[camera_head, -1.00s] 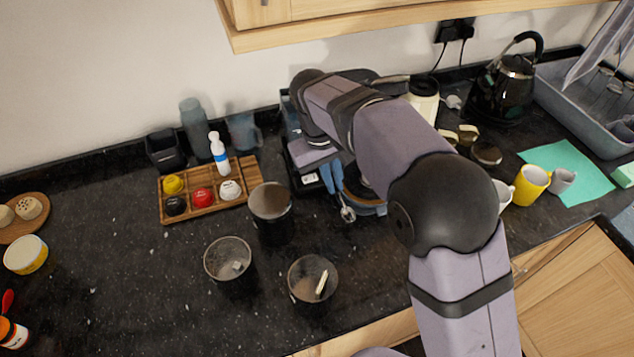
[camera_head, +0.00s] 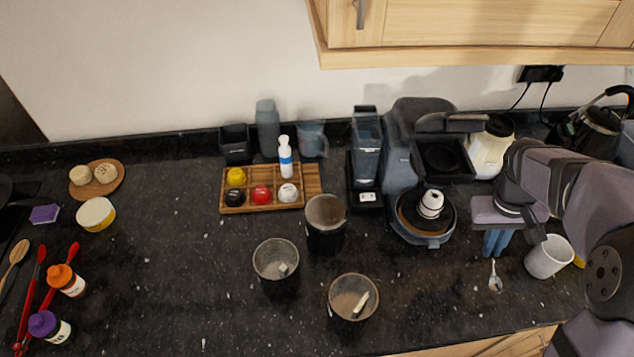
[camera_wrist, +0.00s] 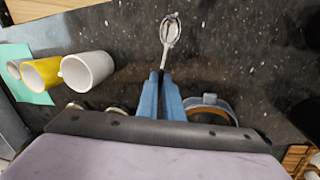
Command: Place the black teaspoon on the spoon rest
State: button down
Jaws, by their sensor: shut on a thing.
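My gripper (camera_head: 495,243) has blue fingers and is shut on a teaspoon (camera_head: 495,280), held bowl-first over the counter to the right of the coffee machine. In the wrist view the teaspoon (camera_wrist: 169,38) points away from the fingertips (camera_wrist: 161,78). It looks silvery grey rather than black, and its handle end is hidden between the fingers. I cannot make out a spoon rest in either view.
A white mug (camera_head: 549,258) stands close right of the gripper; a yellow mug (camera_wrist: 42,74) is beyond it. The coffee machine (camera_head: 400,150) holds a small white cup (camera_head: 431,204). Several tumblers, including one (camera_head: 275,262), stand front-centre.

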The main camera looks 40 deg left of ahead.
jog(key=d+f+m, duration=0.1)
jog(key=d+m, duration=0.1)
jog(key=d, duration=0.4)
jog(key=s+d+f+m+b, duration=0.1)
jog(key=d+f+m, duration=0.1)
jog(key=d, duration=0.4)
jog(key=s+d+f+m+g, duration=0.1)
jog(key=d+m, duration=0.1)
jog(key=d, duration=0.4)
jog(key=shift+f, duration=0.35)
jog(key=s+a+r+n+t+y+p, duration=0.1)
jog(key=s+a+r+n, duration=0.15)
jog(key=a+n, duration=0.9)
jog(key=s+a+r+n+t+p, duration=0.15)
jog(key=a+r+n, duration=0.25)
jog(key=a, duration=1.4)
jog(key=s+a+r+n+g+y+p, duration=0.15)
jog(key=s+a+r+n, duration=0.25)
jog(key=s+a+n, duration=0.65)
jog(key=s+a+r+n+g+y+p, duration=0.15)
jog(key=s+a+r+n, duration=0.25)
jog(key=s+a+n, duration=0.65)
jog(key=w+a+f+m+b, duration=0.1)
jog(key=w+a+f+b, duration=0.2)
jog(key=w+a+f, duration=0.65)
jog(key=w, duration=0.8)
jog(key=shift+n, duration=0.35)
jog(key=shift+f+p, duration=1.1)
jog(key=shift+f, duration=2.65)
